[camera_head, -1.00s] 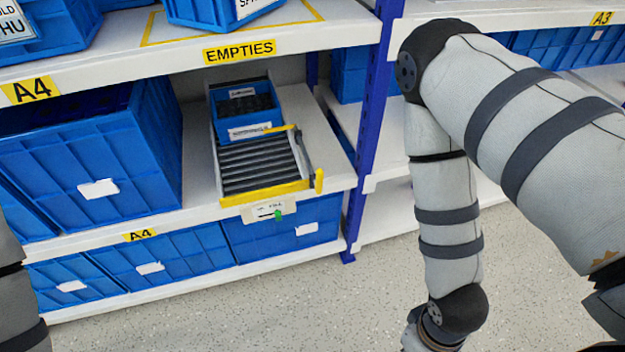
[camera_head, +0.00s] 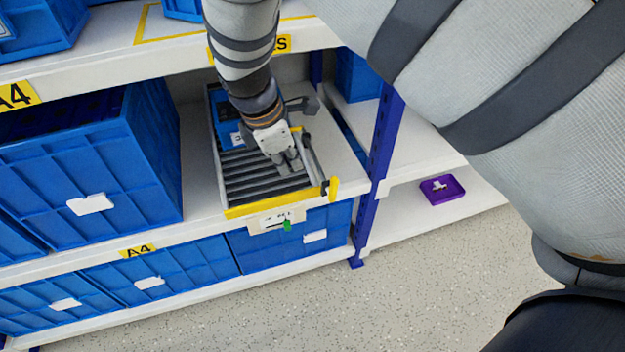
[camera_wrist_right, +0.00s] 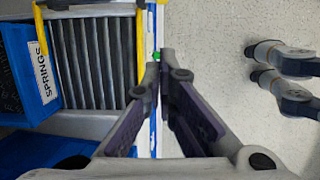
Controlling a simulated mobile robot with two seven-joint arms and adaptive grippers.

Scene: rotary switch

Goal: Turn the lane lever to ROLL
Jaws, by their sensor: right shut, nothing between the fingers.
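The roller lane (camera_head: 262,188) sits on the middle shelf, with grey rollers and a yellow front edge. A thin grey lever (camera_head: 314,160) runs along its right side, beside a yellow end piece (camera_head: 333,188). A small pale label plate (camera_head: 265,222) with a green marker (camera_head: 287,225) hangs at the lane's front; its print is too small to read. My right gripper (camera_head: 291,168) reaches down over the lane, left of the lever and apart from it. In the wrist view its fingers (camera_wrist_right: 159,68) are together and empty, with the green marker (camera_wrist_right: 156,57) just beyond. My left gripper is out of view.
A blue bin marked SPRINGS (camera_wrist_right: 45,75) sits on the lane behind the gripper. A large blue crate (camera_head: 100,165) stands left. The EMPTIES shelf is above. A blue post (camera_head: 382,150) stands right of the lane. A purple tray (camera_head: 442,190) lies on the shelf beyond.

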